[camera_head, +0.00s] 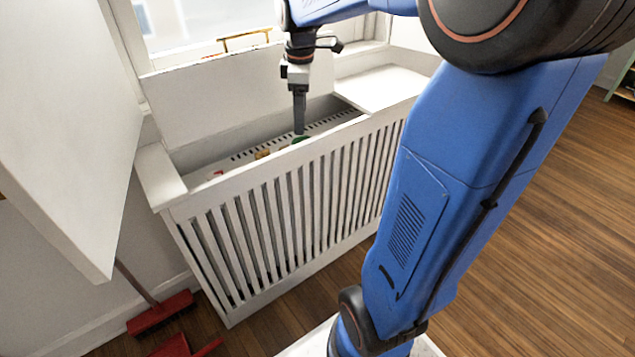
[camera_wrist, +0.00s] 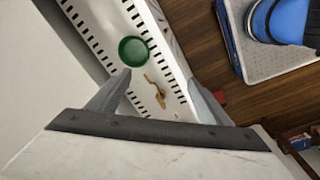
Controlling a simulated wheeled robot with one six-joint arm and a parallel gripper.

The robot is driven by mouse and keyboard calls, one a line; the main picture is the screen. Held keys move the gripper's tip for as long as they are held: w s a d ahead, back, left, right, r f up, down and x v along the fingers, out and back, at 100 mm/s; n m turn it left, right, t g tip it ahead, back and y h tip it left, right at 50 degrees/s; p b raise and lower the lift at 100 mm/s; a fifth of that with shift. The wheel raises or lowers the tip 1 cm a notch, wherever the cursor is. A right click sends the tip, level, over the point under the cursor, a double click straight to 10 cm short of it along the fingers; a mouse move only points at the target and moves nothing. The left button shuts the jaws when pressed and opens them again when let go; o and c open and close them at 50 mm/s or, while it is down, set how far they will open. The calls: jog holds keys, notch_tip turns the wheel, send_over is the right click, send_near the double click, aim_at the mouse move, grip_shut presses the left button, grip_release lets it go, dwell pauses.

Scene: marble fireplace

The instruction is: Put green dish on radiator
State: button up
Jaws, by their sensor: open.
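The green dish (camera_wrist: 133,51) is round and rests on the slotted top of the white radiator (camera_wrist: 109,38) in the wrist view. In the head view my gripper (camera_head: 299,130) points down over the radiator, close to the dish. I cannot tell whether it touches the dish.
A small tan object (camera_wrist: 157,92) lies on the radiator near the dish. The slatted cover (camera_head: 285,205) forms a front wall, with a raised white panel (camera_head: 225,95) behind. A large white panel (camera_head: 65,130) stands at left. A red broom (camera_head: 160,313) lies on the floor.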

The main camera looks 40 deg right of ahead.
jog(key=s+a+f+m+t, duration=0.2)
jog(key=s+a+m, duration=0.3)
jog(key=s, duration=0.6)
jog(key=s+a+f+m+t, duration=0.1)
jog(key=s+a+m, duration=0.4)
jog(key=s, duration=0.7)
jog(key=shift+s+a+f+m+t, duration=0.3)
jog(key=shift+f+m+t, duration=0.1)
jog(key=shift+f, duration=0.3)
